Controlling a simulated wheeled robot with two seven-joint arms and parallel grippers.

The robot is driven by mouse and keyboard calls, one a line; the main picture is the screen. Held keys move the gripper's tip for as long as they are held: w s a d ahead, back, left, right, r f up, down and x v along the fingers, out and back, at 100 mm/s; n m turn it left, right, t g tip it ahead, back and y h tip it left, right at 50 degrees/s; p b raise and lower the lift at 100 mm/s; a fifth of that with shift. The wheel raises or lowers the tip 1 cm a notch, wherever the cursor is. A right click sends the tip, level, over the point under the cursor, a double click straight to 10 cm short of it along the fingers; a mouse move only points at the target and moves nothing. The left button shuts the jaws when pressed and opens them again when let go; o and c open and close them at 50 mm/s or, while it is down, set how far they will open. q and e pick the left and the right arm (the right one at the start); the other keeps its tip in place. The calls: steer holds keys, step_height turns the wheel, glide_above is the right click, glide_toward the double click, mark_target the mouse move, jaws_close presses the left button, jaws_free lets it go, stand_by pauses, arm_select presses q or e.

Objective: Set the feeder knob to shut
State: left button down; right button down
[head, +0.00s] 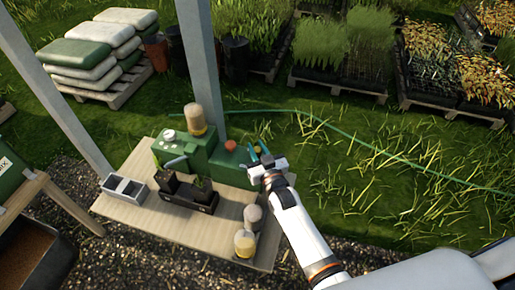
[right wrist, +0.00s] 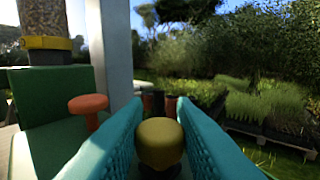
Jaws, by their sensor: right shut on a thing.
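The green feeder (head: 200,150) stands on the wooden table, with a clear tube of tan grain (head: 195,117) on top. An orange knob (head: 231,145) sits on its right part; it also shows left of my fingers in the right wrist view (right wrist: 88,103). My right gripper (head: 258,154) is at the right end of the feeder. In the right wrist view its teal fingers (right wrist: 158,112) are shut on a round yellow knob (right wrist: 160,143). The head view hides this knob behind the gripper. No setting marks are legible. My left gripper is out of view.
The wooden table (head: 150,222) also holds a grey divided box (head: 124,190), a black tray with potted seedlings (head: 187,197) and two grain-filled jars (head: 245,242). A grey post (head: 199,55) rises behind the feeder.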

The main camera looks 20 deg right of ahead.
steer(key=s+a, duration=0.1)
steer(key=s, duration=0.1)
steer(key=s+a+p, duration=0.1)
steer(key=s, duration=0.1)
steer(key=shift+a, duration=0.4)
steer(key=shift+f, duration=0.15)
steer(key=c, duration=1.5)
jaws_free()
steer(key=o, duration=0.3)
steer(key=shift+s, duration=0.2)
steer(key=s+b, duration=0.2)
steer(key=s, duration=0.9)
steer(key=shift+s+d, duration=0.4)
steer(key=shift+d, duration=0.05)
